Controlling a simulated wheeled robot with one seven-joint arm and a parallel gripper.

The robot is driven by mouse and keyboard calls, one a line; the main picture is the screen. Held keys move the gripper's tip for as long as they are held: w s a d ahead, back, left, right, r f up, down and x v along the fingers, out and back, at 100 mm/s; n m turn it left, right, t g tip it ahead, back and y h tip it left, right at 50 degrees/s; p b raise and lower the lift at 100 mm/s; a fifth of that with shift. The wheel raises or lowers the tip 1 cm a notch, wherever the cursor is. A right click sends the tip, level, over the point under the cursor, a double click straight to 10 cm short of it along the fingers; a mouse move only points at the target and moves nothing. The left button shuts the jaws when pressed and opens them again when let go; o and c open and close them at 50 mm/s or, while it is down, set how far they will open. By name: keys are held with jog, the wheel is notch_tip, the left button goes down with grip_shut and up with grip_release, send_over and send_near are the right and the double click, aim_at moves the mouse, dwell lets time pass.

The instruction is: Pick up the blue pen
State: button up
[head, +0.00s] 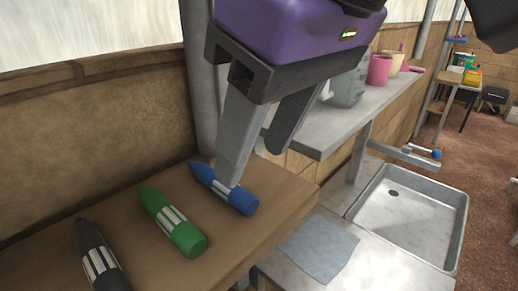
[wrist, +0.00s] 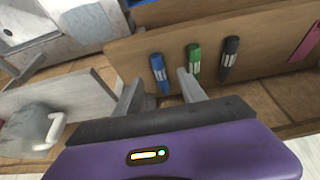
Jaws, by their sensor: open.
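The blue pen (head: 240,199) lies on the brown wooden ledge in the head view, to the right of a green pen. It has a white striped band. My gripper (head: 258,160) is open over the blue pen; one finger covers part of its middle in this view, and I cannot tell whether they touch. In the wrist view the blue pen (wrist: 159,70) lies beyond the fingertips, between the two finger lines. My gripper (wrist: 160,85) holds nothing.
A green pen (head: 172,222) and a black pen (head: 100,262) lie to the left on the wooden ledge (head: 290,190). A wall (head: 110,120) stands behind. A grey shelf (head: 330,125) with cups and a metal sink (head: 415,215) are at the right.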

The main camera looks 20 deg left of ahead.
aim_at(238, 190)
jog(key=shift+w+a+f, duration=0.2)
jog(key=shift+w+f, duration=0.05)
jog(key=shift+f, duration=0.1)
jog(key=shift+p+x, duration=0.5)
jog(key=shift+x, duration=3)
jog(key=shift+w+r, duration=0.1)
grip_shut()
